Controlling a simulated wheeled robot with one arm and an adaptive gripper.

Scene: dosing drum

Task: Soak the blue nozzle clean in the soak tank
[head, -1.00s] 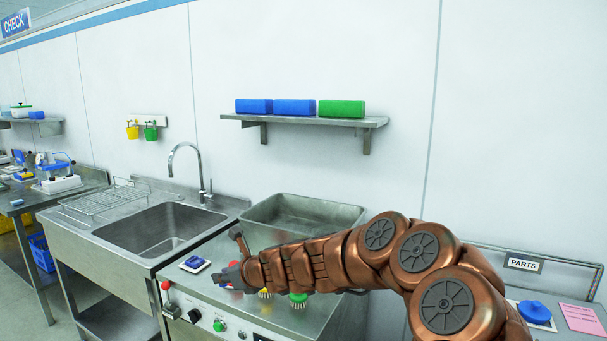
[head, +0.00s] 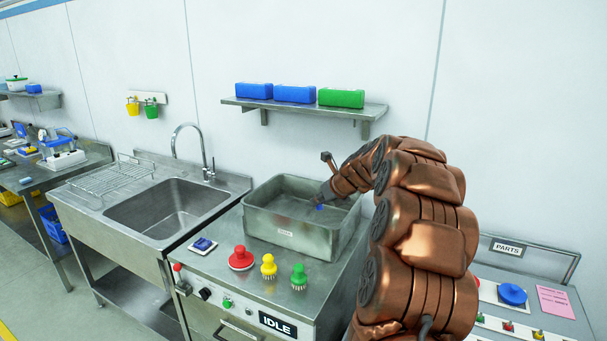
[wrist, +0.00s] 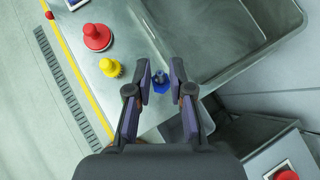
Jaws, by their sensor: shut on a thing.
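The blue nozzle (wrist: 160,84) is between the two fingers of my gripper (wrist: 160,78), which is shut on it. In the head view the blue nozzle (head: 319,207) shows small and dark blue below my gripper (head: 322,197), against the inside of the soak tank (head: 285,234). The soak tank is an open grey metal box on the counter. Its rim and inner floor also show in the wrist view (wrist: 225,45). I cannot tell how high the nozzle is above the tank or whether it is lowered past the rim.
A red (head: 241,259), a yellow (head: 268,267) and a green piece (head: 299,277) stand on the counter in front of the tank. The sink (head: 165,210) is to the left. A display (head: 278,325) reads IDLE. A shelf (head: 305,107) with boxes hangs above.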

